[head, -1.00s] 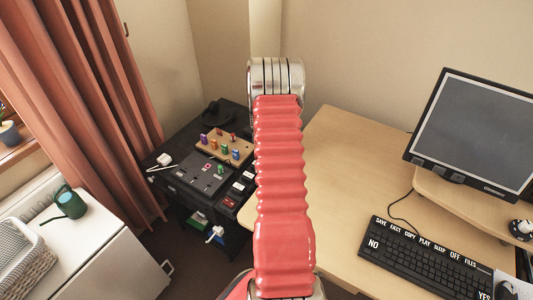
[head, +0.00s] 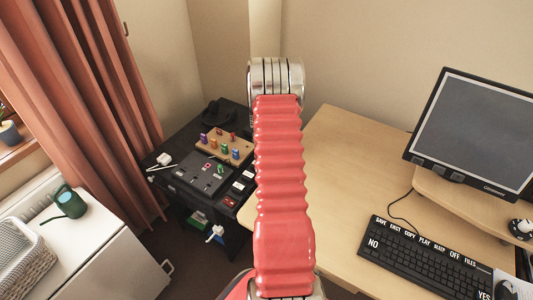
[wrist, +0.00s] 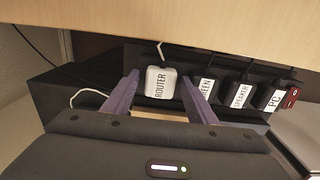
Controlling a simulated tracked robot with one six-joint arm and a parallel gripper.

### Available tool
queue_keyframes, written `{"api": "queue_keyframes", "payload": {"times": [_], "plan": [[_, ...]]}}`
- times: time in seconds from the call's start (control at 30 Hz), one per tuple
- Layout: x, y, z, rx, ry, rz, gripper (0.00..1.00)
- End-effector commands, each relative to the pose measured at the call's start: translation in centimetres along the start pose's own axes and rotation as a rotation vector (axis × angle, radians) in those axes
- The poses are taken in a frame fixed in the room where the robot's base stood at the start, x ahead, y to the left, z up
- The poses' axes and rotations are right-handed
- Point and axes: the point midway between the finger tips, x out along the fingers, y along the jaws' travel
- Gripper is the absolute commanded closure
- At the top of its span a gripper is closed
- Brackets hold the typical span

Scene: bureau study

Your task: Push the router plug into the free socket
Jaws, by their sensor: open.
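The router plug (wrist: 160,84) is a white block labelled ROUTER in the wrist view. It is at the left part of a black power strip (wrist: 140,53). My gripper (wrist: 158,80) is open, with one purple finger on each side of the plug. I cannot tell whether the fingers touch it or how deep it sits in a socket. The socket openings are hidden. In the head view my red arm covers the middle, and the gripper does not show there.
Black plugs labelled SCREEN (wrist: 205,90), SPEAKER (wrist: 238,95) and PC (wrist: 270,98) stand close on the right, then a red switch (wrist: 291,97). A wooden edge (wrist: 200,20) overhangs the strip. The desk (head: 345,150) and black side table (head: 180,185) flank my arm.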

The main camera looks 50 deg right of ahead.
Motion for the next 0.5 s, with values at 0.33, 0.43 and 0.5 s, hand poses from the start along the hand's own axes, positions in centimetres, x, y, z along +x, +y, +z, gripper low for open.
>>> {"api": "queue_keyframes", "payload": {"times": [0.33, 0.43, 0.5], "plan": [[-0.9, -0.4, 0.1, -0.001, -0.005, -0.010, 0.43], [-2.3, -0.3, 0.0, -0.001, -0.003, -0.007, 0.43], [-3.5, -0.3, 0.0, -0.001, -0.003, -0.006, 0.43]]}}
